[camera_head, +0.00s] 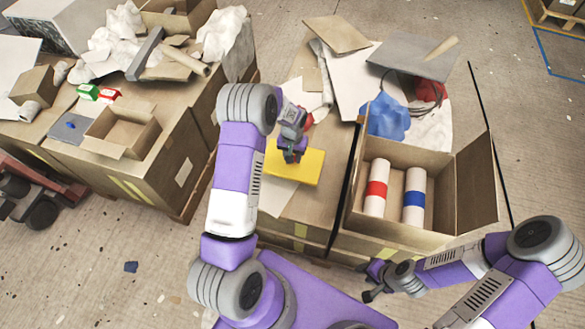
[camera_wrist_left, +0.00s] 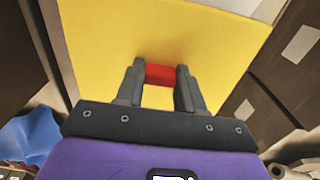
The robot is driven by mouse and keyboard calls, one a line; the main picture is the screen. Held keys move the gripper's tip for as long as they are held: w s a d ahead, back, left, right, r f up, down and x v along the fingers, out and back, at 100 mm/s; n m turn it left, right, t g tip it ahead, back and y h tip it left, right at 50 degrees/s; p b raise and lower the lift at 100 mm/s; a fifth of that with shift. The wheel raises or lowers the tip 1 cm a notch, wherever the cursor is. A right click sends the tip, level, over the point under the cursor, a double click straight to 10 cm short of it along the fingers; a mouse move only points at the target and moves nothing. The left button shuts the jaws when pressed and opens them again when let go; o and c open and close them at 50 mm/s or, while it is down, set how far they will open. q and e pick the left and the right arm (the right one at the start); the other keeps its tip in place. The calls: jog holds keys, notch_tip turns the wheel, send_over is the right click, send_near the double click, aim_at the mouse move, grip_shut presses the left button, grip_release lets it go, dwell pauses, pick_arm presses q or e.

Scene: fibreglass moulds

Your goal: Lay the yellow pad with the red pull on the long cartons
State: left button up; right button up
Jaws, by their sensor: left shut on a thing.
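The yellow pad (camera_head: 308,168) is a flat slab over the brown carton tops in the middle of the head view. I cannot tell whether it touches them or hangs just above. In the left wrist view the pad (camera_wrist_left: 100,40) fills the upper middle, with its red pull (camera_wrist_left: 160,74) between the fingers. My left gripper (camera_head: 291,155) is shut on that pull; it also shows in the left wrist view (camera_wrist_left: 160,80). The long cartons (camera_head: 315,205) lie under and beside the pad. My right gripper (camera_head: 370,282) is open and empty in front of the open box.
An open carton (camera_head: 400,230) at right holds a red-banded roll (camera_head: 376,188) and a blue-banded roll (camera_head: 414,195). A left carton stack carries a small open box (camera_head: 122,130) and scraps.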

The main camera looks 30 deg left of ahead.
aim_at(293, 165)
pick_arm(q)
notch_tip(293, 165, down, 6)
jog(key=shift+f+b, duration=0.25)
jog(key=shift+b, duration=0.65)
jog(key=shift+f, duration=0.2)
jog(key=o, duration=1)
jog(key=shift+r, duration=0.1)
jog(key=shift+o, duration=0.2)
jog(key=shift+r, duration=0.1)
